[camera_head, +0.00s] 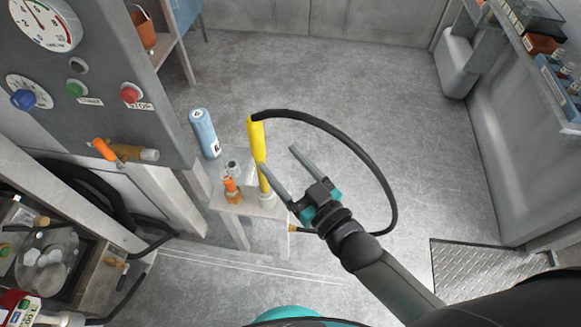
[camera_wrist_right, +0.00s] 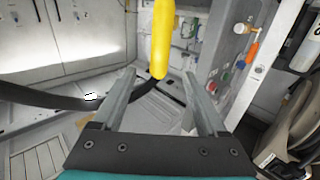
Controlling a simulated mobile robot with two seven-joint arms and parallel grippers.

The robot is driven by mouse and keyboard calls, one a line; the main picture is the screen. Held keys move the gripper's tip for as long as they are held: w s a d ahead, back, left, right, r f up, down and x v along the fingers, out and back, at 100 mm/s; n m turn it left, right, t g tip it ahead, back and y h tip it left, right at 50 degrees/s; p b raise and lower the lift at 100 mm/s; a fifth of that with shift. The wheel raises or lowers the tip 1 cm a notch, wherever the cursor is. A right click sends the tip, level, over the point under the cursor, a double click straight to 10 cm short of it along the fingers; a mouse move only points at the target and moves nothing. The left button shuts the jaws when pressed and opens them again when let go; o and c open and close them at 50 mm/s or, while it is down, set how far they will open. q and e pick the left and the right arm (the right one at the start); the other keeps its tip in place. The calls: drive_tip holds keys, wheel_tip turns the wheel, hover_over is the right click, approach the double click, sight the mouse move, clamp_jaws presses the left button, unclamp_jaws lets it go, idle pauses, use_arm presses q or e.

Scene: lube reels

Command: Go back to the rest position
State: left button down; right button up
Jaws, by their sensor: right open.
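My right gripper (camera_head: 278,168) is open in the head view, its two grey fingers spread beside a yellow handle (camera_head: 257,145). The handle stands upright on a small light stand and has a black hose (camera_head: 345,139) looping from its top. In the right wrist view the open fingers (camera_wrist_right: 160,98) have nothing held between them, and the yellow handle (camera_wrist_right: 163,38) shows beyond and above them. I cannot tell whether a finger touches the handle. My left gripper is not in either view.
A blue cylinder (camera_head: 205,133) and an orange-based fitting (camera_head: 232,188) are by the small stand (camera_head: 243,209). A grey panel with gauges and buttons (camera_head: 100,55) is at the left. A counter (camera_head: 520,130) runs along the right. The floor (camera_head: 350,80) behind the stand is clear.

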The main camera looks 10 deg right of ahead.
drive_tip(key=shift+v, duration=1.05)
drive_tip(key=s+d+f+m+g+h+b, duration=0.1)
drive_tip(key=s+d+f+g+h, duration=0.15)
drive_tip(key=f, duration=0.75)
drive_tip(key=s+d+f+g+h, duration=0.1)
drive_tip(key=s+d+f+g, duration=0.15)
drive_tip(key=f, duration=0.75)
drive_tip(key=s+d+f+m+g+h+b, duration=0.1)
drive_tip(key=s+d+f+g+h, duration=0.2)
drive_tip(key=f, duration=0.7)
drive_tip(key=s+d+f+g, duration=0.1)
drive_tip(key=s+f+g, duration=0.1)
drive_tip(key=s+f, duration=0.2)
drive_tip(key=s+d+f+g+h, duration=0.1)
drive_tip(key=s+f, duration=0.4)
drive_tip(key=s, duration=0.6)
drive_tip(key=s+d+f+m+g, duration=0.1)
drive_tip(key=s+d+f+g, duration=0.2)
drive_tip(key=s, duration=0.5)
drive_tip(key=shift+f+g+h+b, duration=0.35)
drive_tip(key=shift+f+g, duration=0.15)
drive_tip(key=shift+f, duration=0.4)
drive_tip(key=shift+d, duration=0.1)
